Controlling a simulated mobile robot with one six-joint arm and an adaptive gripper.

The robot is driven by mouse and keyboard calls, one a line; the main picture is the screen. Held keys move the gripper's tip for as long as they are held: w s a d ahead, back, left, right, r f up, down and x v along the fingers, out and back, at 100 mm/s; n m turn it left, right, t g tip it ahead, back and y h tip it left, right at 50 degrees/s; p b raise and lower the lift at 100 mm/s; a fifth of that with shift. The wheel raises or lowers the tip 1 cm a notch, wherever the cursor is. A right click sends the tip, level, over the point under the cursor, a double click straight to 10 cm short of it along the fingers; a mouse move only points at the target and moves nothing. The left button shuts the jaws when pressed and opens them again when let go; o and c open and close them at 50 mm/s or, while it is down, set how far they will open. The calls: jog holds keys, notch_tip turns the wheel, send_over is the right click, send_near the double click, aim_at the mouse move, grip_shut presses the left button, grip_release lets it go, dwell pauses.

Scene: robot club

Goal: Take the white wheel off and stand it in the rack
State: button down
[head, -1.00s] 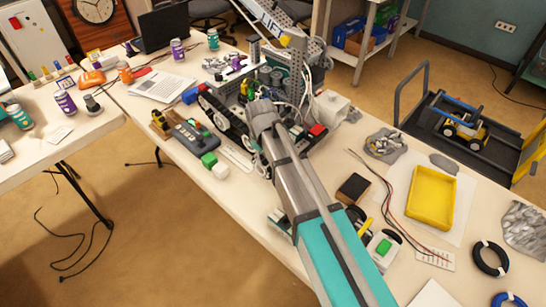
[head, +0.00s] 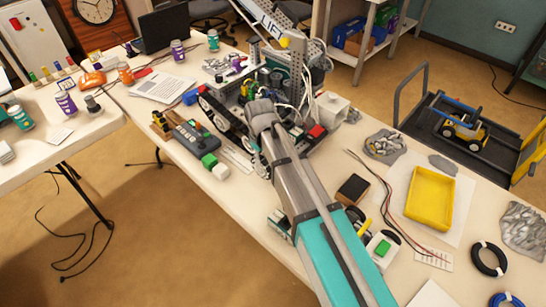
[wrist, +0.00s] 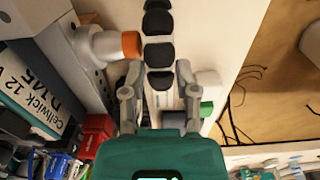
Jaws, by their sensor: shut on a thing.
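My gripper (wrist: 158,92) shows in the wrist view with one finger on each side of a wheel with black tread pads (wrist: 158,53) and pale gaps between them. It is shut on this wheel, seen edge-on; I take it for the white wheel. A white stub with an orange end (wrist: 131,44) points at the wheel from the left, very close to it; I cannot tell if they touch. In the head view my arm hides the fingers and wheel beside the tracked robot (head: 240,105). I cannot pick out the rack with certainty.
A grey control box (head: 195,138) and a green-and-white block (head: 214,166) lie left of my arm. A dark block (head: 353,188), a yellow tray (head: 430,198) and loose wires lie to its right. A lettered panel (wrist: 45,85) stands close on the left in the wrist view.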

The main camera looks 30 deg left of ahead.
jog(key=shift+r+p, duration=2.35)
jog(key=shift+r, duration=0.1)
jog(key=shift+r, duration=0.2)
